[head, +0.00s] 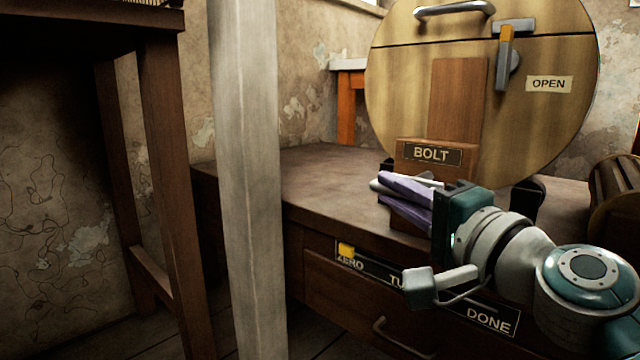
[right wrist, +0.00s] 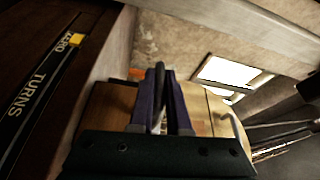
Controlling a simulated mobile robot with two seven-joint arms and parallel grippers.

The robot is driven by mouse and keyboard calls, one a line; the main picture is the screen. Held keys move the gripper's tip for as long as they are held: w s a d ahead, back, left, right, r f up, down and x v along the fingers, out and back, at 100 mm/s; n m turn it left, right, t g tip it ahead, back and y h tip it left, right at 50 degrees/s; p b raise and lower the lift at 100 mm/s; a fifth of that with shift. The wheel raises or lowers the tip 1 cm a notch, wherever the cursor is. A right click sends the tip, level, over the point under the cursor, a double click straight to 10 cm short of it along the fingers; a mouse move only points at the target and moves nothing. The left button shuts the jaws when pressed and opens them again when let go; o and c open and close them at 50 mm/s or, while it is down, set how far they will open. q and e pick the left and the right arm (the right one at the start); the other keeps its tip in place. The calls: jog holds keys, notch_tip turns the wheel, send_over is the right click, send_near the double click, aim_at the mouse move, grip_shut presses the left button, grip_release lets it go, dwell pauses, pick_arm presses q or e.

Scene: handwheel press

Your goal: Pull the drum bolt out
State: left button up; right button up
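The drum bolt's wooden housing, labelled BOLT (head: 431,154), stands on the dark bench in front of the round wooden drum (head: 400,80). My right gripper (head: 385,192) is at the front of this housing, its purple fingers pointing left. A thin silver rod, which looks like the bolt (head: 418,178), shows beside the fingers. In the right wrist view a narrow dark bar (right wrist: 160,78) sits between the two close-set fingertips, which look closed on it. The fingers hide where the bolt enters the housing. My left gripper is not in view.
The drum carries a metal handle (head: 455,10), a latch (head: 507,60) and an OPEN sign (head: 549,84). The bench front has a ZERO/TURNS/DONE scale with a yellow marker (head: 346,250). A grey post (head: 249,180) stands left. The bench top (head: 320,180) left of the housing is clear.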

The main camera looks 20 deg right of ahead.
jog(key=o, duration=0.5)
jog(key=shift+s+a, duration=0.1)
jog(key=shift+a, duration=0.2)
jog(key=shift+c, duration=0.2)
jog(key=shift+d, duration=0.1)
jog(key=shift+s+d, duration=0.1)
jog(key=s+d, duration=0.1)
jog(key=s, duration=0.8)
jog(key=shift+s+f, duration=0.25)
jog(key=shift+f, duration=0.1)
jog(key=shift+d, duration=0.15)
